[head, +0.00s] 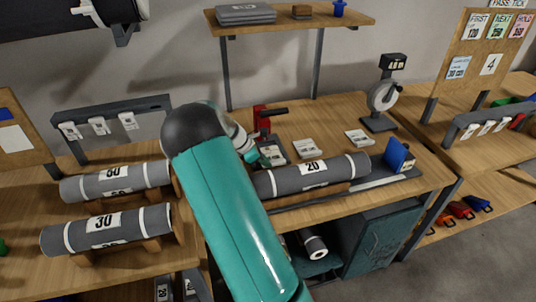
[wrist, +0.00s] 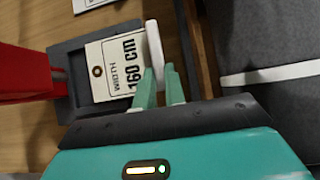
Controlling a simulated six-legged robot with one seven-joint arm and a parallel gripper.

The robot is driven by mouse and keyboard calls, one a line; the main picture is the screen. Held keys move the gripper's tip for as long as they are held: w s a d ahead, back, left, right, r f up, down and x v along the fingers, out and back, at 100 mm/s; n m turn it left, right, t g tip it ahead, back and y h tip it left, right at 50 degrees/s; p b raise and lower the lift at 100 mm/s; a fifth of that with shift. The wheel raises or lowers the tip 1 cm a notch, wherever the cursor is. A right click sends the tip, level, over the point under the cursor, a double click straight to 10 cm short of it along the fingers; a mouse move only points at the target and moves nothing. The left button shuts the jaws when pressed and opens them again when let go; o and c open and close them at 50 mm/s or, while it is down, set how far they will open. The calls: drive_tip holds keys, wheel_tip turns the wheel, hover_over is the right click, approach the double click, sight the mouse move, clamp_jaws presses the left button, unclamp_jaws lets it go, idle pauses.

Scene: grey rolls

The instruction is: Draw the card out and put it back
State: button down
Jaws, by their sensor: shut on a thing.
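The card (wrist: 115,68), printed "WIDTH 160 cm" with a brown-ringed hole, lies in a dark shallow holder (wrist: 62,108) in the wrist view. A white upright tab (wrist: 154,42) stands at the card's right edge. My gripper (wrist: 161,84) has its pale green fingers closed on this tab. Whether the tab is one piece with the card is hard to tell. In the head view my gripper (head: 262,158) is small and partly hidden by my arm, over the dark holder (head: 273,152) on the middle bench.
A red device (wrist: 25,75) with a black lever stands close left of the holder; it also shows in the head view (head: 261,118). A grey roll marked 20 (head: 312,175) lies just in front. White label stacks (head: 305,148) and a dial scale (head: 382,95) stand to the right.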

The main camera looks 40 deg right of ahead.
drive_tip(key=shift+r, duration=2.05)
